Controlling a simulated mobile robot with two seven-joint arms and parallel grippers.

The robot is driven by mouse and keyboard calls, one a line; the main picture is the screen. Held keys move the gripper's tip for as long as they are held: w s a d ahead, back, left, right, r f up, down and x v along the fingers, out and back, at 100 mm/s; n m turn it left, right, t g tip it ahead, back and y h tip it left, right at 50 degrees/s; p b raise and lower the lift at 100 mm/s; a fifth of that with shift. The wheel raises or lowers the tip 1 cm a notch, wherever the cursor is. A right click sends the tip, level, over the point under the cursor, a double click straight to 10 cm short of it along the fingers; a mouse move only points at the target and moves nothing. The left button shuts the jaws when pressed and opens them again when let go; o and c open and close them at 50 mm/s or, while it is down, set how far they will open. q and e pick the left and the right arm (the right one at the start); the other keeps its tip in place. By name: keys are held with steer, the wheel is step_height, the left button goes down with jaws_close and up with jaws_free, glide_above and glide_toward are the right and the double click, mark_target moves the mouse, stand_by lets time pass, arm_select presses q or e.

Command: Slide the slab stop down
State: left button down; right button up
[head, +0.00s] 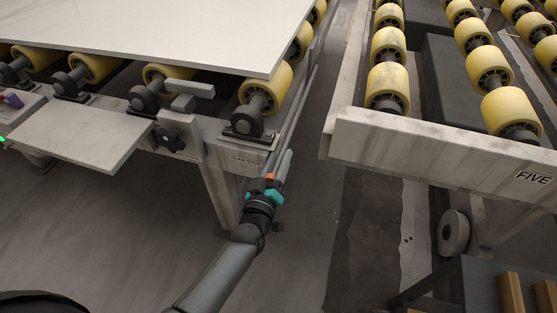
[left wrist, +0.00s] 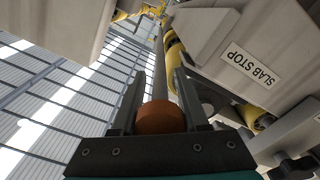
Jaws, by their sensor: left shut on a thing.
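The slab stop is a grey block-topped post (head: 190,88) on the left table's corner, beside a black knob (head: 168,137). A SLAB STOP label (head: 245,160) is on the frame to its right; it also shows in the left wrist view (left wrist: 252,65). My left gripper (head: 277,167) is below and right of that label. Its fingers are shut on an orange-brown round end (left wrist: 161,118), which seems to belong to a long grey rod (head: 301,112) along the table's side. Whether the rod joins the stop is hidden. My right gripper is not in view.
A large pale slab (head: 190,30) lies on yellow rollers, its corner above the frame. A grey plate (head: 85,135) juts out at left. A second roller table (head: 430,145), marked FIVE, stands right across a gap. A dark bench (head: 480,285) is at bottom right.

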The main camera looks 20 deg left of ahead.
arm_select(q)
steer(key=shift+s+f, duration=0.1)
steer(key=shift+f, duration=0.25)
steer(key=c, duration=0.8)
jaws_free()
steer(key=shift+c, duration=0.2)
steer(key=o, duration=0.4)
steer(key=shift+r, duration=0.1)
steer(key=shift+s, duration=0.5)
steer(key=s+p, duration=0.4)
steer(key=s, duration=1)
steer(key=shift+a, duration=0.25)
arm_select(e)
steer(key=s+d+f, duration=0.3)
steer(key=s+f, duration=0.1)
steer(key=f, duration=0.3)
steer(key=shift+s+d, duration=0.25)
